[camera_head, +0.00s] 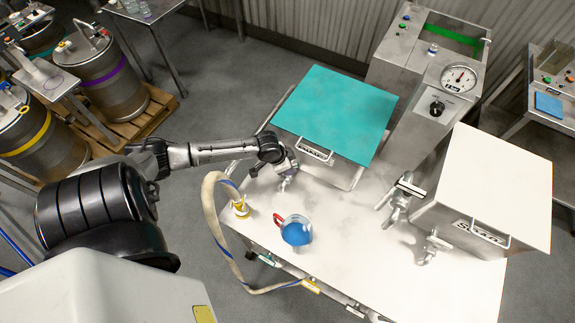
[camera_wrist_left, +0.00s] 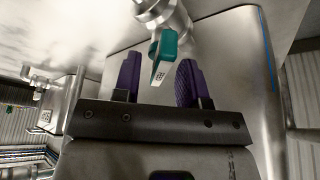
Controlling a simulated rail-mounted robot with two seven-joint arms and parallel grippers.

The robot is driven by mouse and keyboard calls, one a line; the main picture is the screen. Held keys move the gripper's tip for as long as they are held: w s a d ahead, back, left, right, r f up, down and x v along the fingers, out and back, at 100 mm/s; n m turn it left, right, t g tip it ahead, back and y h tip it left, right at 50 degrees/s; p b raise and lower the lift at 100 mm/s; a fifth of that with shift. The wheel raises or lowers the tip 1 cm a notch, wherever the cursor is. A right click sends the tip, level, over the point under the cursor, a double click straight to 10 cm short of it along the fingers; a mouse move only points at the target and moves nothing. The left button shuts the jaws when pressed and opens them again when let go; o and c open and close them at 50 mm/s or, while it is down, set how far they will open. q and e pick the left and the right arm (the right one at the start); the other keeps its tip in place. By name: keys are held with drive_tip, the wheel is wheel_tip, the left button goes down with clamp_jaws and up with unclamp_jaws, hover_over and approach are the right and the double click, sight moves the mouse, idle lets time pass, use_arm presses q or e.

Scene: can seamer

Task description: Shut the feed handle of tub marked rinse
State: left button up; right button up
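The tub with the teal lid (camera_head: 335,115) stands on the white table; its front plate (camera_head: 314,151) is too small to read surely. A teal valve handle (camera_wrist_left: 163,58) hangs from a metal valve (camera_wrist_left: 165,18) in the left wrist view. My left gripper (camera_wrist_left: 159,82) is open, its two purple fingers either side of the handle's lower end, with a visible gap on the left; contact on the right is unclear. In the head view my left gripper (camera_head: 284,165) is at the teal-lidded tub's front left corner, hiding most of that handle. My right gripper is not in view.
A white-lidded tub (camera_head: 495,185) with valves (camera_head: 398,200) stands at the right. A jug with blue contents (camera_head: 296,232) and a hose (camera_head: 215,215) are near the table's front left. A control box with a gauge (camera_head: 459,78) stands behind. Drums (camera_head: 105,70) are at far left.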

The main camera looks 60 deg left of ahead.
use_arm(q)
drive_tip(key=shift+c, duration=0.4)
clamp_jaws()
drive_tip(key=shift+r+m+h, duration=0.1)
drive_tip(key=shift+m+h, duration=0.2)
drive_tip(key=shift+m, duration=0.5)
drive_tip(key=shift+a+m+h, duration=0.1)
drive_tip(key=shift+m+h, duration=0.2)
drive_tip(key=shift+m, duration=0.5)
drive_tip(key=shift+m+g+h+b, duration=0.3)
drive_tip(key=shift+m+g+b, duration=0.15)
drive_tip(key=shift+m, duration=0.55)
drive_tip(key=shift+m+g+h+b, duration=0.3)
drive_tip(key=shift+m+b, duration=0.3)
drive_tip(key=shift+m, duration=0.4)
